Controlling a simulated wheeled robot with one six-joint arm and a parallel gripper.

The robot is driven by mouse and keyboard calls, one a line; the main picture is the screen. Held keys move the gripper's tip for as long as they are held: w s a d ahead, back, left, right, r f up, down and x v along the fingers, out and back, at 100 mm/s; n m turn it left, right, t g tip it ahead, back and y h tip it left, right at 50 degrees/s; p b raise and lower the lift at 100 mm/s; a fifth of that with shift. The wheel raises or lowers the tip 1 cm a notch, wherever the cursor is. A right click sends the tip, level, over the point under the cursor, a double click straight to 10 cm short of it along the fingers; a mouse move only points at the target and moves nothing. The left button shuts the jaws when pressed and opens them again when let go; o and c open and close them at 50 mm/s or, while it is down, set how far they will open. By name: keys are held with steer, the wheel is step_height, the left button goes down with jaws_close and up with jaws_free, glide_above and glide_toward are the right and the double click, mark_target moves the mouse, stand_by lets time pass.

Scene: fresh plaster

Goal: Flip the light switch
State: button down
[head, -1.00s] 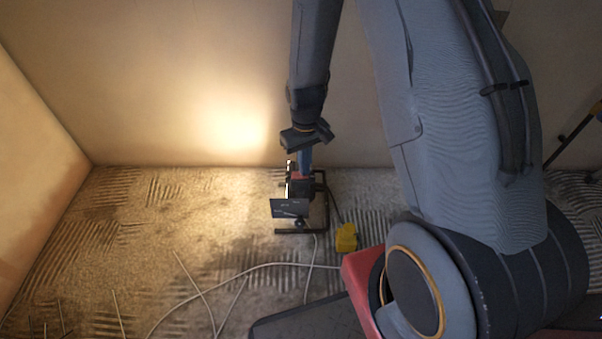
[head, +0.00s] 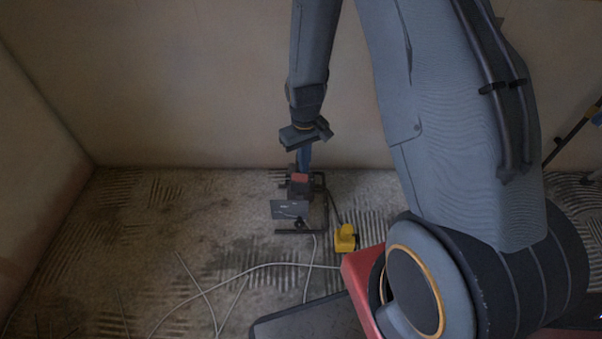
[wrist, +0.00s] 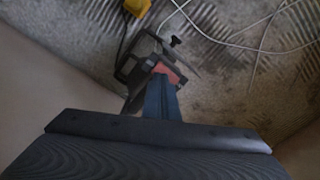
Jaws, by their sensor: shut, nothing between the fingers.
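A work lamp (head: 290,208) with a dark panel, a black stand and a red part on top (head: 299,180) stands on the floor by the wall. The lamp is dark. My gripper (head: 304,166) is shut and empty, pointing down at the top of the lamp. In the wrist view my blue fingers (wrist: 162,98) reach to the red part (wrist: 167,74) and seem to touch or nearly touch it. The fingertips hide part of it, and I cannot make out the switch itself.
A yellow object (head: 345,238) lies on the floor just right of the lamp, and also shows in the wrist view (wrist: 137,6). A white cable (head: 262,266) crosses the floor in front. The plaster wall (head: 180,80) is close behind the lamp. Floor to the left is mostly clear.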

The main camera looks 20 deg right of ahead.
step_height(320, 180, up, 4)
steer(key=p, duration=0.3)
steer(key=shift+r, duration=0.1)
stand_by(0.5)
step_height(320, 180, up, 17)
steer(key=n, duration=0.1)
glide_above(304, 177)
steer(key=s+a, duration=0.7)
steer(key=a, duration=0.2)
steer(key=s+a+r+n, duration=0.1)
steer(key=s+a+r, duration=0.1)
steer(key=s+r, duration=0.55)
steer(key=s+a+r, duration=0.2)
steer(key=s+r, duration=0.2)
steer(key=s, duration=0.6)
steer(key=d+r+m+p, duration=0.4)
steer(key=d+r+p, duration=0.9)
steer(key=p, duration=1)
step_height(304, 177, up, 3)
steer(key=shift+s, duration=0.3)
